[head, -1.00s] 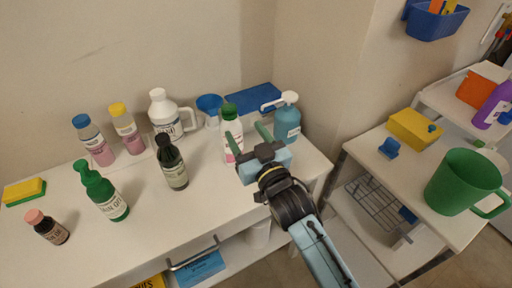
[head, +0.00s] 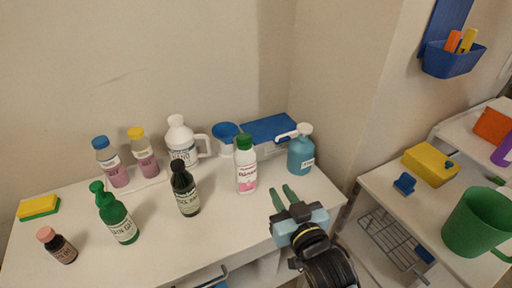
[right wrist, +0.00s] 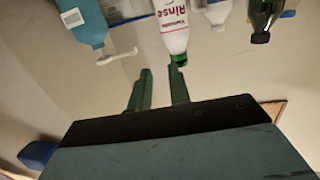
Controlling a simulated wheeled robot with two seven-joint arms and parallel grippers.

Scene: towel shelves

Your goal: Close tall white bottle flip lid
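The tall white bottle (head: 246,175) with a pink "Rinse" label stands upright near the back of the white shelf top. Its green cap (head: 244,142) is on top; in the head view it looks seated, but I cannot tell for sure whether the flip lid is fully shut. In the right wrist view the bottle (right wrist: 172,30) appears upside down with its green cap (right wrist: 179,58) close to the finger tips. My right gripper (head: 284,197) is open and empty, in front and to the right of the bottle, apart from it. My left gripper is not in view.
A teal pump bottle (head: 301,155) stands right of the white bottle, a dark bottle (head: 185,190) left of it. A white jug-like bottle (head: 181,143), blue cup (head: 226,132) and blue box (head: 268,130) are behind. The shelf front between bottles is clear.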

